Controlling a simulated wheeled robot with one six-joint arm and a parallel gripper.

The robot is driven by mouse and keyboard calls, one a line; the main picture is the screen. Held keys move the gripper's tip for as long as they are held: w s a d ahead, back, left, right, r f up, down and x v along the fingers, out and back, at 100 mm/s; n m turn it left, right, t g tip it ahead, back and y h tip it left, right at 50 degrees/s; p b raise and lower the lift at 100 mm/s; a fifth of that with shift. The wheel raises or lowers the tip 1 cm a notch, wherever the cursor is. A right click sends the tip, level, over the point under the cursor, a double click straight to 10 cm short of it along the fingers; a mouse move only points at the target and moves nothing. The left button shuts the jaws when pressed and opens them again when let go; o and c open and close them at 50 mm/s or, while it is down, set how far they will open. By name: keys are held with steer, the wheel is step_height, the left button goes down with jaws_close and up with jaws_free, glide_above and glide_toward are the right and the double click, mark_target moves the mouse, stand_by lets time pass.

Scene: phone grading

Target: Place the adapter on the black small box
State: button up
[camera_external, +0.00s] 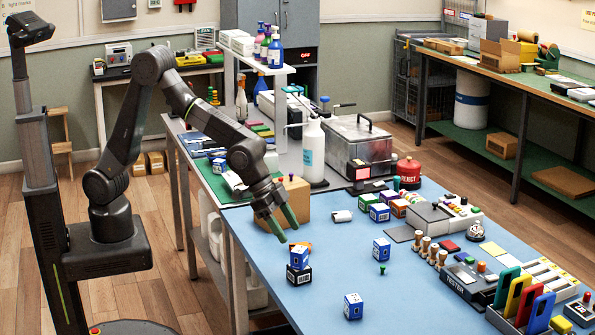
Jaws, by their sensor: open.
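My gripper (290,234) is open, with two green-lined fingers pointing down over the near left part of the blue table. Nothing shows between the fingers. A small black box (298,276) with a white label sits on the table below the fingertips. A blue and white box (299,257) appears stacked on it, with something orange partly hidden behind. A small white block (342,216), which may be the adapter, lies on the table to the right of my gripper, apart from it. I cannot tell for certain that it is the adapter.
Blue and white boxes (381,249) (353,306) and a small green peg (382,269) stand to the right. A cardboard box (294,202) is just behind my gripper. Wooden-handled stamps (426,248) and a tester (461,279) crowd the right side. The front left table is clear.

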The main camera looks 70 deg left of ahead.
mark_target(299, 249)
steer(key=v, duration=0.3)
steer(key=shift+s+r, duration=0.1)
stand_by(0.3)
steer(key=x, duration=1.2)
steer(key=shift+p, duration=0.4)
